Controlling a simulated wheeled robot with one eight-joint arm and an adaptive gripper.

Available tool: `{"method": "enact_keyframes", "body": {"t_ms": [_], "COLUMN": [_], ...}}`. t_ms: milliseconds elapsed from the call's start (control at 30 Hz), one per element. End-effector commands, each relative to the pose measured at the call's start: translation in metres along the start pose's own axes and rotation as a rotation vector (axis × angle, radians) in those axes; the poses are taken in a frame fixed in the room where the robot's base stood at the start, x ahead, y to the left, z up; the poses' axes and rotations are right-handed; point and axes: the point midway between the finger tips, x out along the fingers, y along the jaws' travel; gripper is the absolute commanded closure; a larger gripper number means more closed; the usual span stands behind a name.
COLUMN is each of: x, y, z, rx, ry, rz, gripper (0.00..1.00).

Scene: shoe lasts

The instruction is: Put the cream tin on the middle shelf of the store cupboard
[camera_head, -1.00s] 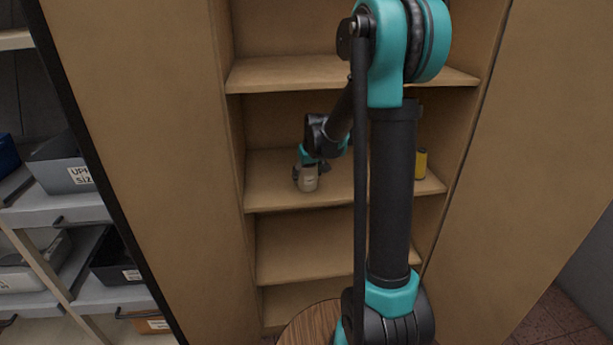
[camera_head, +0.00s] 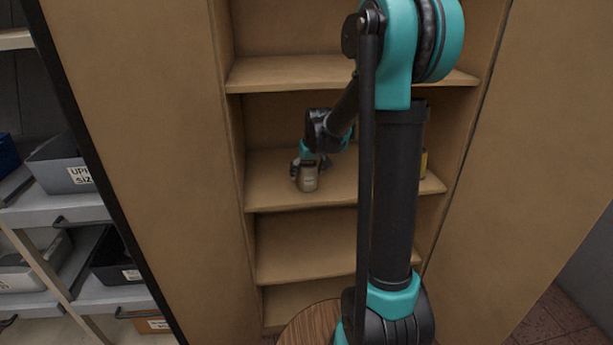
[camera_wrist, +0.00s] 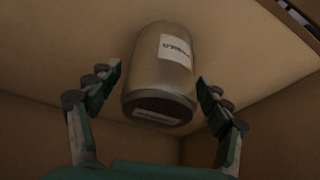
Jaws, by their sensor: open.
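The cream tin (camera_head: 308,179) stands upright on a shelf (camera_head: 275,190) of the open store cupboard, left of the shelf's middle and close to its front edge. In the wrist view the tin (camera_wrist: 162,70), with a white label, is between the two spread fingers. My gripper (camera_wrist: 150,98) is open, with a gap showing on each side of the tin.
A yellow and dark container (camera_head: 424,163) stands at the right of the same shelf, mostly hidden by my arm. Other cupboard shelves above (camera_head: 290,74) and below (camera_head: 300,262) look bare where visible. A grey rack with bins (camera_head: 65,165) stands at left. A round wooden top (camera_head: 310,325) is below.

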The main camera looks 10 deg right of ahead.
Motion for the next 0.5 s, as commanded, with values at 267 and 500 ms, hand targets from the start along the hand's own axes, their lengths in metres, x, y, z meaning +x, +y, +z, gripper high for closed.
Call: {"method": "enact_keyframes", "body": {"t_ms": [267,500], "x": [-0.041,-0.056], "y": [0.0,0.0], "z": [0.0,0.005], "rx": [0.0,0.003], "ry": [0.0,0.0], "rz": [0.0,0.001], "gripper": [0.22,0.22]}}
